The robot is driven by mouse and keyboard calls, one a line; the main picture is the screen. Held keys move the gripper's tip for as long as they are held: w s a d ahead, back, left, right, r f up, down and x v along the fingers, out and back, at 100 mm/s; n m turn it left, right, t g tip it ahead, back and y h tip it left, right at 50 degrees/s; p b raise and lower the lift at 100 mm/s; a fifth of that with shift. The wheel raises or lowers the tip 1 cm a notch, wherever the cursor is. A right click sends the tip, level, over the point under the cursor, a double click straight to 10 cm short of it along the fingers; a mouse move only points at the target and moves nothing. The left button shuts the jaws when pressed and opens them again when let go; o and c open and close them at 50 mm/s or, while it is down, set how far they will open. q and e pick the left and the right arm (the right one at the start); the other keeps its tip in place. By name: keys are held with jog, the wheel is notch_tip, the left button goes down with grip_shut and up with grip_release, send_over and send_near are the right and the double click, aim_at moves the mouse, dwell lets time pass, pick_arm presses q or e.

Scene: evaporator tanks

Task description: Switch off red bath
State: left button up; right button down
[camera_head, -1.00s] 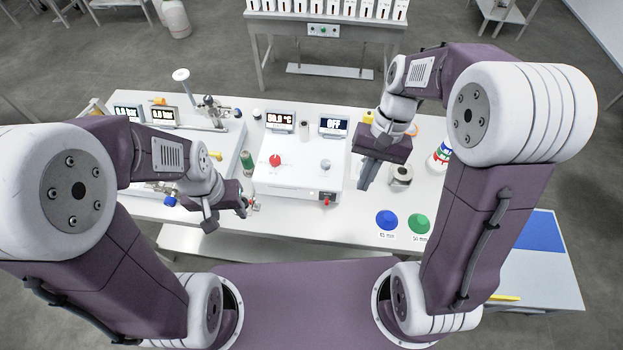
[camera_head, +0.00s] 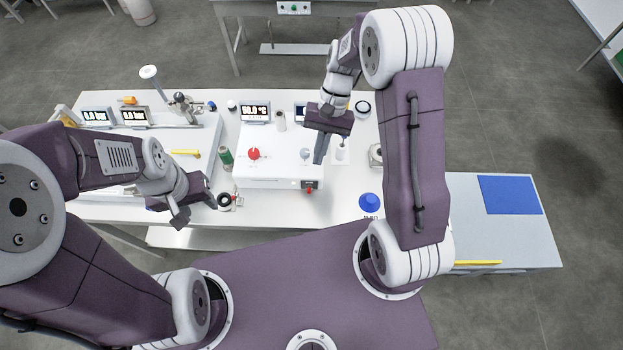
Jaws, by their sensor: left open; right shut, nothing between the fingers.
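The bath unit is a white box (camera_head: 268,178) on the table, with a red knob (camera_head: 253,153) on its left half and a pale knob (camera_head: 305,154) on its right. A small red part (camera_head: 309,189) shows at its front right corner. A display (camera_head: 255,112) behind the red knob reads about 50 °C. A second display (camera_head: 300,112) behind the pale knob is mostly hidden by my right arm. My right gripper (camera_head: 319,160) is shut and empty, pointing down over the box's right edge; contact cannot be told. My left gripper (camera_head: 194,204) is open, left of the box.
A green bottle (camera_head: 226,158) and a dark ring (camera_head: 224,199) stand between my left gripper and the box. A blue cone (camera_head: 369,202) sits at the right front. Two displays (camera_head: 135,115) and a stand with a yellow-handled part (camera_head: 187,153) are at the left.

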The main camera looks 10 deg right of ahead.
aim_at(309, 190)
jog(key=p+x, duration=0.1)
jog(key=x, duration=0.7)
jog(key=shift+s+a+f, duration=0.15)
jog(key=shift+s+f, duration=0.1)
jog(key=shift+f, duration=0.25)
jog(key=shift+w, duration=0.15)
